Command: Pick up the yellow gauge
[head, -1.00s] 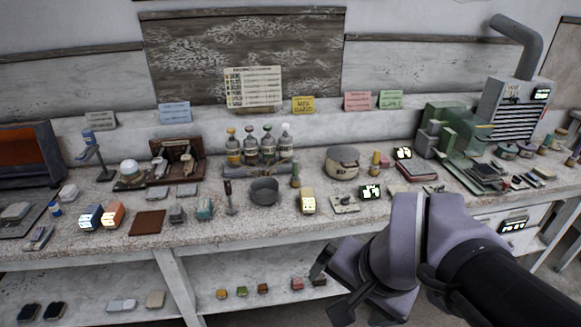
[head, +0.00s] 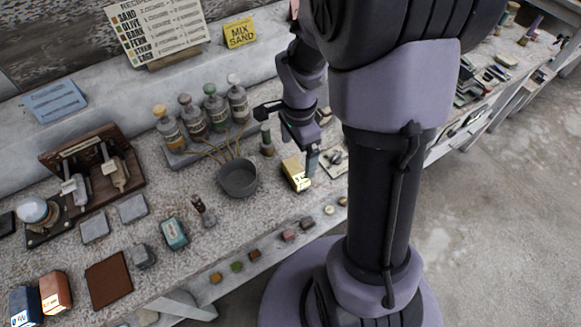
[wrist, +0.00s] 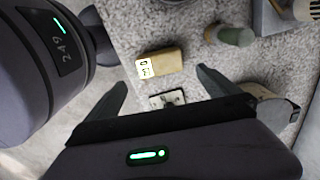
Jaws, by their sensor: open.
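The yellow gauge (head: 296,174) is a small yellow block with a lit display on one end. It lies on the speckled bench, right of the grey bowl. In the wrist view the gauge (wrist: 165,63) shows whole, just beyond the fingertips and roughly between them. My gripper (head: 287,136) is open and empty above the bench. One finger appears close to the gauge in the head view, but I cannot tell whether they touch. In the wrist view my gripper (wrist: 161,78) has its fingers spread wide.
A small pale plate with a metal part (wrist: 167,98) lies beside the gauge. A green-topped bottle (head: 266,140) stands behind it. A grey bowl (head: 238,178) with sticks is to the left, with several capped bottles (head: 195,117) behind.

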